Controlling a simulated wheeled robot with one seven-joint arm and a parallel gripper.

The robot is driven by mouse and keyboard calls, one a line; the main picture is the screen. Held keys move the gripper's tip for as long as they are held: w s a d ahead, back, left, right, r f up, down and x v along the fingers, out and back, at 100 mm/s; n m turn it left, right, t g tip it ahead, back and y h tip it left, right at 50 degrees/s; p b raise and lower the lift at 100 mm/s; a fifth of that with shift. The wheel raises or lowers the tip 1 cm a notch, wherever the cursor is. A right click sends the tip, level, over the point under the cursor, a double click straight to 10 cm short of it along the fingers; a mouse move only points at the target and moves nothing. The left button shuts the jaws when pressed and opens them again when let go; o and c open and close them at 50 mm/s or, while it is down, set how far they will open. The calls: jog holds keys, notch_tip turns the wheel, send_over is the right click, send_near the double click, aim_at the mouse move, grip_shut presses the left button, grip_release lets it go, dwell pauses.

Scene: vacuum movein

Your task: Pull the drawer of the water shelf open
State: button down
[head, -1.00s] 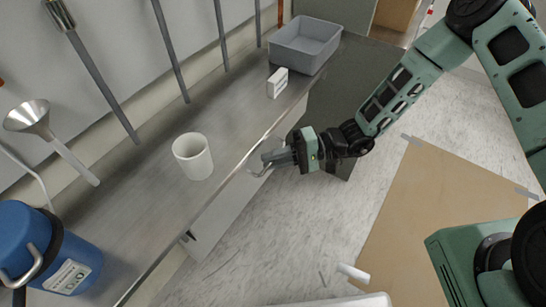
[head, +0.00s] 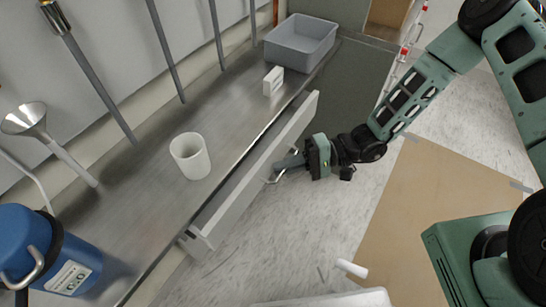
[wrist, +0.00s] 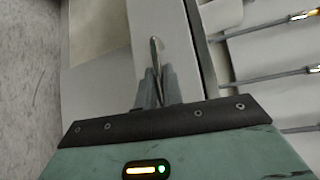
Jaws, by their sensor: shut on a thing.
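The water shelf (head: 150,172) is a long metal counter along the wall. Its drawer (head: 250,178) stands partly out from under the counter's front edge, with a gap showing behind its light front panel. My gripper (head: 277,172) is at the drawer front and shut on the drawer's metal handle. In the wrist view the fingers (wrist: 158,90) close around the handle (wrist: 155,52), which sticks up between them. The drawer front (wrist: 110,70) shows pale beside the fingers. The inside of the drawer is mostly hidden.
On the counter are a white cup (head: 190,156), a small white box (head: 273,81), a grey bin (head: 301,40) and a blue jug (head: 40,250). A funnel (head: 25,120) and several rods are at the wall. A brown sheet (head: 430,215) lies on the open floor.

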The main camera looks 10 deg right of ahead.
jog(key=s+d+p, duration=0.1)
jog(key=s+d, duration=0.7)
jog(key=d, duration=0.3)
jog(key=shift+s, duration=0.2)
jog(key=c, duration=1.8)
grip_release()
jog(key=shift+d, duration=0.1)
jog(key=w+d+r+b, duration=0.2)
jog(key=d, duration=1.5)
jog(key=shift+w+r, duration=0.15)
jog(key=shift+r, duration=0.05)
